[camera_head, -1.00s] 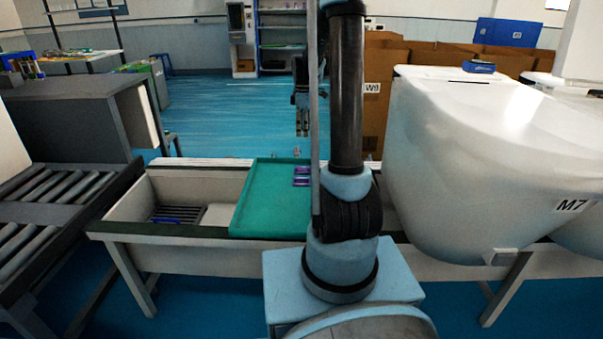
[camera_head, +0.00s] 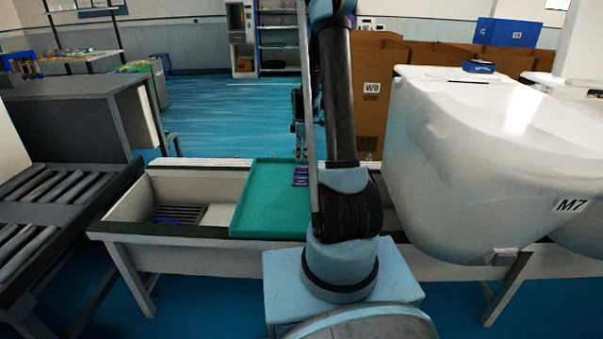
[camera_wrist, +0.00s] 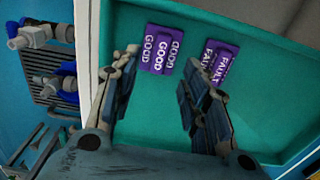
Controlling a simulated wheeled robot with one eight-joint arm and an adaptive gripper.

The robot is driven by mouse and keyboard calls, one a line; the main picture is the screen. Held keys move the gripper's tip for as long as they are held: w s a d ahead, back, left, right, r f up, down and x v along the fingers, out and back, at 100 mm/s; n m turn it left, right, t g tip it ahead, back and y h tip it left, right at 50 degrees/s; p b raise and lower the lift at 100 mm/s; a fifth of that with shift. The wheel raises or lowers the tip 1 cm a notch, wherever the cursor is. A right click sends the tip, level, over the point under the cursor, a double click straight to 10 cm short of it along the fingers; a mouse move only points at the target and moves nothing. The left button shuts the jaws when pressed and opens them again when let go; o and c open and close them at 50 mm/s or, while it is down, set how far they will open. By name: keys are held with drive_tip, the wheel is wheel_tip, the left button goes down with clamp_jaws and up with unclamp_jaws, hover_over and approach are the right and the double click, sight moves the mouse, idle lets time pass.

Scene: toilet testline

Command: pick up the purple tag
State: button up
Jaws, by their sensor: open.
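Two purple tags lie on the green tray (camera_head: 262,202); its surface also shows in the wrist view (camera_wrist: 160,118). In the wrist view one tag reads GOOD (camera_wrist: 161,49) and the other, to its right, reads FAULT (camera_wrist: 213,63). In the head view the purple tags (camera_head: 300,176) are small, partly hidden by my arm, and their words cannot be read. My gripper (camera_wrist: 162,72) is open and empty in the wrist view. Its left fingertip shows by the GOOD tag's lower left and its right fingertip between the two tags. The gripper is above the tray.
The tray sits in a pale trough (camera_head: 195,185) with a dark grate (camera_head: 178,214) to its left. A large white toilet body marked M7 (camera_head: 470,150) stands close on the right. A grey roller conveyor (camera_head: 40,215) is on the left. Brown boxes (camera_head: 375,90) stand behind.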

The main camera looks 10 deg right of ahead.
sight(302, 167)
drive_tip(key=shift+f, duration=3.1)
drive_tip(key=c, duration=1)
